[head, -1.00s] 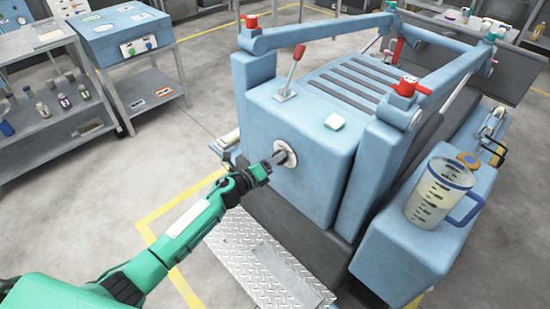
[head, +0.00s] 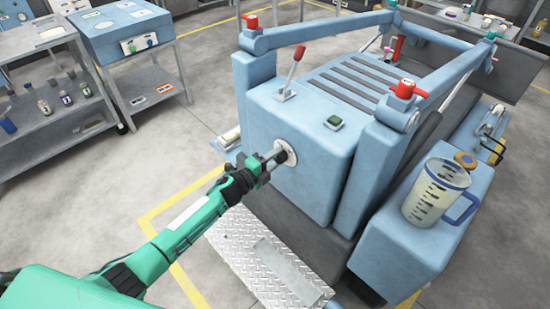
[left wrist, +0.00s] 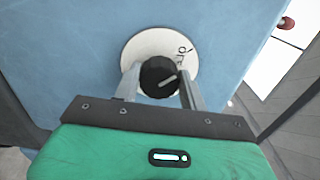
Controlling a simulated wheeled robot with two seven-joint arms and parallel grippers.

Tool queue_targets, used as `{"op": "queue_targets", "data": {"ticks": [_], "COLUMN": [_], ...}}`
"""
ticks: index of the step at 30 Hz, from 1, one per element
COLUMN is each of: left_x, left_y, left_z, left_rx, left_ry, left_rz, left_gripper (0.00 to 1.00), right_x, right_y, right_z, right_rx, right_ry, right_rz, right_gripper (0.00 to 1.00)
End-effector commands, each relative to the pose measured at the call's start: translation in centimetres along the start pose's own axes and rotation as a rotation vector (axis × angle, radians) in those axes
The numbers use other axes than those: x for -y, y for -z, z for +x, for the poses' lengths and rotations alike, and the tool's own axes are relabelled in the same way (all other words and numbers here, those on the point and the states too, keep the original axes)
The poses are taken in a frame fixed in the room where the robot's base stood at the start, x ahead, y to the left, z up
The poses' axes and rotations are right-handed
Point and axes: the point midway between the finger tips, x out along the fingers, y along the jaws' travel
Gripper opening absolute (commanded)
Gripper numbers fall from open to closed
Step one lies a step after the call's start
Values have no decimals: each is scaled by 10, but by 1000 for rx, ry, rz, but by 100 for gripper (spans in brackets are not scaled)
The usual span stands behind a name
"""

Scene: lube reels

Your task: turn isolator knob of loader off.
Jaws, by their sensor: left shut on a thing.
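The loader (head: 300,165) is a light blue machine in the middle of the head view. Its isolator knob is a black round knob (left wrist: 157,75) with a pale pointer line, on a white round plate (left wrist: 178,45) with partly legible lettering. In the head view the plate (head: 290,152) sits on the loader's near face. My left gripper (head: 277,158) reaches it from the left, its fingers (left wrist: 158,85) on either side of the knob and shut on it. The pointer line is slanted in the left wrist view. My right gripper is not in view.
A measuring jug (head: 437,193) stands on the right side box. A tread plate step (head: 265,258) lies below. Workbenches with bottles stand at left.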

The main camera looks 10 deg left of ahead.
Motion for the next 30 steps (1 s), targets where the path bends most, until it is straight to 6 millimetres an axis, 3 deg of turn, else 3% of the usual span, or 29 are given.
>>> {"op": "queue_targets", "data": {"ticks": [15,16,19,30], "left_x": [-1,-1,-1,-2], "left_y": [-1,-1,-1,-1], "left_z": [0,0,0,-5], "left_rx": [2,2,1,1], "left_ry": [-1,-1,-1,-1], "left_rz": [-20,-20,-19,-18], "left_gripper": [19,46,64,64], "right_x": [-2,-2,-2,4], "right_y": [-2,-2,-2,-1], "right_z": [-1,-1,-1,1], "right_rx": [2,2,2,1], "right_ry": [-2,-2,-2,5], "right_rz": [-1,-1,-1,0], "right_gripper": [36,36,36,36]}}
